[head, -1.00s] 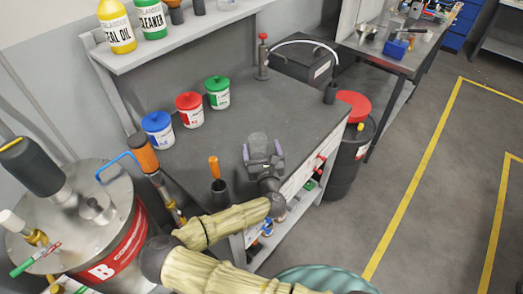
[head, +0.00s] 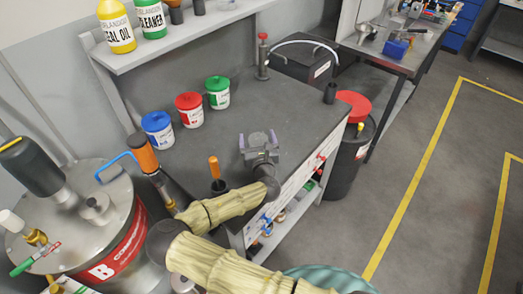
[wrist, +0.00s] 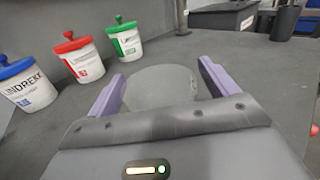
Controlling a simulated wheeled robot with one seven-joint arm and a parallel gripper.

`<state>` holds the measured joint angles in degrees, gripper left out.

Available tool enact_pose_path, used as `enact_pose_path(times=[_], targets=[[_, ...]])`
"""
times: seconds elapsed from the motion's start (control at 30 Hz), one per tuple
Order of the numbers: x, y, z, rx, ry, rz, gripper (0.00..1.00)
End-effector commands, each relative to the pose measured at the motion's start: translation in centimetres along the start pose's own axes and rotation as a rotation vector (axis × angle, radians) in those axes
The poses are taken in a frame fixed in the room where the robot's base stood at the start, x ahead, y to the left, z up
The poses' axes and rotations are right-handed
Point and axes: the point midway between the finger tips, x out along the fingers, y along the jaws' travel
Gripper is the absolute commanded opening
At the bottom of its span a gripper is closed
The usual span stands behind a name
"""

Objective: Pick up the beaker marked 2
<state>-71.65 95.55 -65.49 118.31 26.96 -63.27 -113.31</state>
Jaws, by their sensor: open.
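A clear, faint beaker (wrist: 162,88) stands on the dark bench top in the wrist view. It is between the two purple fingers of my gripper (wrist: 158,82), with a gap to each finger. Its lower part is hidden behind the gripper body, and no number can be read on it. In the head view my gripper (head: 258,138) is open low over the bench, and the beaker cannot be made out there.
Tubs with blue (head: 158,131), red (head: 189,110) and green (head: 217,92) lids stand behind left. An orange-handled tool sits in a dark cup (head: 219,186) near my arm. A red-topped post (head: 262,57) stands at the back. The bench right of my gripper is clear.

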Motion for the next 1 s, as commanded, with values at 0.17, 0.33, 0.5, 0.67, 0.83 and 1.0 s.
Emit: enact_pose_path(times=[0.17,0.33,0.5,0.67,0.83,1.0], targets=[[0.0,0.0,0.0,0.0,0.0,0.0,0.58],[0.0,0.0,0.0,0.0,0.0,0.0,0.37],[0.0,0.0,0.0,0.0,0.0,0.0,0.37],[0.0,0.0,0.9,0.001,-0.003,0.0,0.37],[0.0,-0.1,3.5,0.003,-0.005,0.0,0.37],[0.0,-0.2,6.9,0.003,-0.004,0.0,0.37]])
